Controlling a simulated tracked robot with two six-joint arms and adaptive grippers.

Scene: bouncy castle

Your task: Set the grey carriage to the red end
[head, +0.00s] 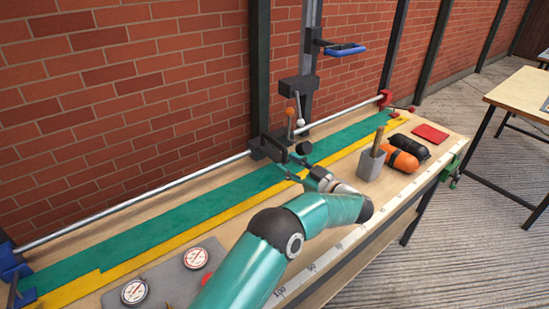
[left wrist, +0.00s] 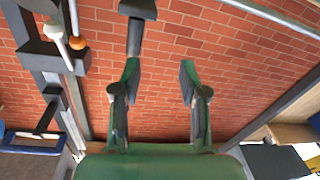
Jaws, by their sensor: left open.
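The dark grey carriage (head: 268,148) sits on the silver rail (head: 150,203) near its middle. The rail's red end (head: 385,97) is at the far right and its blue end (head: 14,262) at the near left. My left gripper (head: 293,168) is open, just to the right of and in front of the carriage. In the left wrist view, my open fingers (left wrist: 158,85) show only brick wall between their tips. A dark part (left wrist: 136,22) shows beyond them, possibly of the carriage; I cannot tell whether it is touched. My right gripper is out of view.
A dark column with orange-tipped (head: 290,112) and white-tipped (head: 300,122) levers stands behind the rail. A grey block with a wooden handle (head: 371,164), orange and black rolls (head: 400,162), a red pad (head: 430,133) and dials (head: 196,258) lie on the bench. The rail rightward looks largely clear.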

